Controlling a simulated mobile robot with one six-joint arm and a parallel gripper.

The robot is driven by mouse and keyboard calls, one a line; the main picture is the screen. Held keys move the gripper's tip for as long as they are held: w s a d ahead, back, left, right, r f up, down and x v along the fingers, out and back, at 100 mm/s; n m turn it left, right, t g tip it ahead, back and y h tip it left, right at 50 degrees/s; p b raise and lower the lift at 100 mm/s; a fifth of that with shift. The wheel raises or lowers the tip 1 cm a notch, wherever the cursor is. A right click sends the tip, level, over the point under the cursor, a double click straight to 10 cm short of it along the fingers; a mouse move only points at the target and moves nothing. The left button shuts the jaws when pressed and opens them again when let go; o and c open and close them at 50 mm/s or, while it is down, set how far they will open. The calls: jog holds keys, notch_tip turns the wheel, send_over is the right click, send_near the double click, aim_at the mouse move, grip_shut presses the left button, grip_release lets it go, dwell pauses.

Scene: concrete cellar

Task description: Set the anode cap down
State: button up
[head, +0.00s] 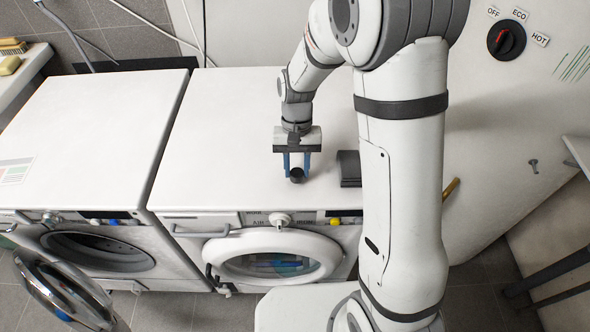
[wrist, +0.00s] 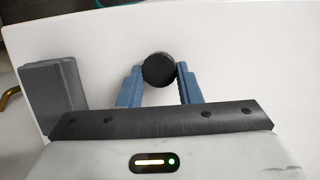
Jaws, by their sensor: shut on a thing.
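The anode cap (head: 297,175) is a small black round piece between the blue fingers of my gripper (head: 297,163). My gripper is shut on it, low over the white top of the right-hand washing machine (head: 225,130), near its front edge. In the wrist view the cap (wrist: 159,69) shows as a dark disc between the tips of the two blue fingers (wrist: 160,88). I cannot tell whether the cap touches the surface.
A dark grey block (head: 348,168) stands on the machine top just right of my gripper; it also shows in the wrist view (wrist: 52,90). A second washing machine (head: 90,120) with its door open stands left. The top left of my gripper is clear.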

jog(key=shift+f, duration=0.95)
jog(key=o, duration=1.1)
jog(key=shift+r, duration=0.2)
jog(key=v, duration=1.1)
jog(key=shift+s+d+r+t, duration=1.1)
jog(key=shift+s+d, duration=0.85)
jog(key=shift+s, duration=0.8)
jog(key=shift+s+d+r+t, duration=1)
jog(key=shift+s+d, duration=1)
jog(key=shift+s, duration=0.75)
jog(key=shift+s+d+r+t, duration=1.1)
jog(key=shift+s+d, duration=0.85)
jog(key=shift+s, duration=0.8)
